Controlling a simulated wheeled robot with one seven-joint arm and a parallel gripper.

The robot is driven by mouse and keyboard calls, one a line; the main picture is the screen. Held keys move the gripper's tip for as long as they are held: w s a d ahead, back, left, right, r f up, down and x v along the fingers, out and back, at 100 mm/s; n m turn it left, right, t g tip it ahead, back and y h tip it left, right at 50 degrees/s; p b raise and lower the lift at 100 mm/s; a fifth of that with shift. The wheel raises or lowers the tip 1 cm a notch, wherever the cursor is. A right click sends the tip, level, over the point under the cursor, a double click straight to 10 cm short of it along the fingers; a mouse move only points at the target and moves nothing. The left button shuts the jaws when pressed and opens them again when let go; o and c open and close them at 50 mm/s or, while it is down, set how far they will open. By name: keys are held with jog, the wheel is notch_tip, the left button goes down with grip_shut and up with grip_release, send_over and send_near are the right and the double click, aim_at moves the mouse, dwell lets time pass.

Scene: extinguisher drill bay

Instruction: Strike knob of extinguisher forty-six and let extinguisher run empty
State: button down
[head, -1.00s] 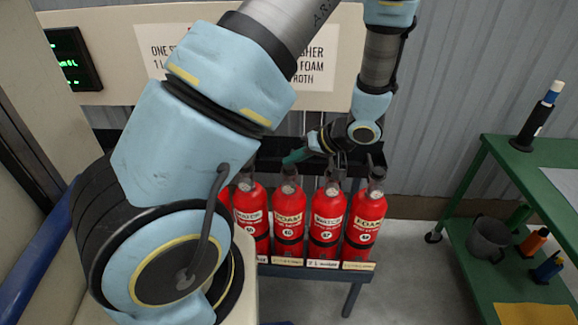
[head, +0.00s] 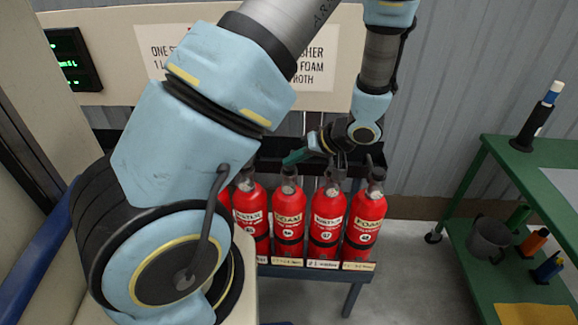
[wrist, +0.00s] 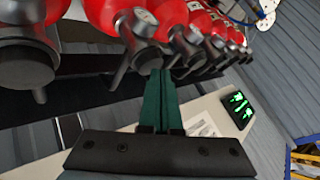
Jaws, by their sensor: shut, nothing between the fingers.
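Extinguisher forty-six (head: 288,222) is a red bottle with a cream FOAM label and a dark top, standing upright in a row on a rack. My gripper (head: 293,158) has green fingers, which are shut and empty. In the head view they lie just above and behind its top, pointing left. In the wrist view the closed fingers (wrist: 164,78) reach toward the dark valve tops of the red bottles. No number is legible there, so I cannot tell which top is forty-six. I cannot tell whether the fingers touch a knob. No foam shows.
Extinguisher forty-seven (head: 327,225) stands close on the right, with forty-eight (head: 364,225) beyond it. Forty-five (head: 251,220) is close on the left. A sign board (head: 335,85) is behind. A green cart (head: 520,190) with a bucket (head: 489,238) stands right, beyond clear floor.

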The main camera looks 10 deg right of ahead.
aim_at(293, 169)
jog(key=shift+f, duration=0.15)
dwell(0.5)
jog(key=shift+f, duration=0.3)
jog(key=shift+r+p, duration=0.1)
jog(key=shift+p, duration=0.3)
jog(key=shift+r+p, duration=0.4)
jog(key=shift+p, duration=0.4)
notch_tip(293, 169, up, 6)
jog(key=p, duration=0.7)
